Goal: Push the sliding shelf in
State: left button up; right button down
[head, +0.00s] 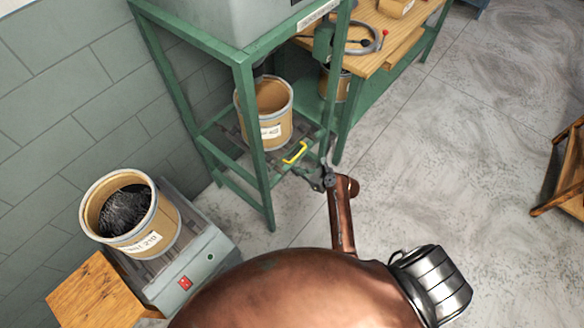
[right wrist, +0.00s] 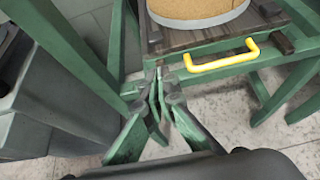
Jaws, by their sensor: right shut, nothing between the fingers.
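The sliding shelf (head: 229,132) sits low in a green metal frame (head: 258,150) and has dark wooden slats (right wrist: 185,40). A yellow handle (head: 295,153) is on its front edge, and the handle also shows in the right wrist view (right wrist: 222,63). A brown drum (head: 265,110) with a pale label stands on the shelf. My right gripper (head: 325,170) is shut and empty, in front of the shelf. In the right wrist view its fingertips (right wrist: 158,78) are at the front edge, left of the handle; I cannot tell whether they touch. My left gripper is out of view.
An open drum (head: 160,225) of dark material stands on a grey roller unit (head: 215,245) at lower left. A wooden workbench (head: 390,45) with a coiled cable is behind the frame. A wooden stool (head: 565,185) is at far right; open floor lies between.

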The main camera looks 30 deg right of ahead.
jog(key=b, duration=0.3)
send_near(272, 160)
notch_tip(272, 160, down, 3)
jog(key=w, duration=0.1)
jog(key=w+a, duration=0.1)
jog(key=w, duration=0.2)
jog(key=shift+a+f, duration=0.15)
jog(key=shift+a, duration=0.2)
jog(key=shift+w+a+b, duration=0.15)
jog(key=shift+w+b, duration=0.2)
jog(key=shift+w, duration=0.1)
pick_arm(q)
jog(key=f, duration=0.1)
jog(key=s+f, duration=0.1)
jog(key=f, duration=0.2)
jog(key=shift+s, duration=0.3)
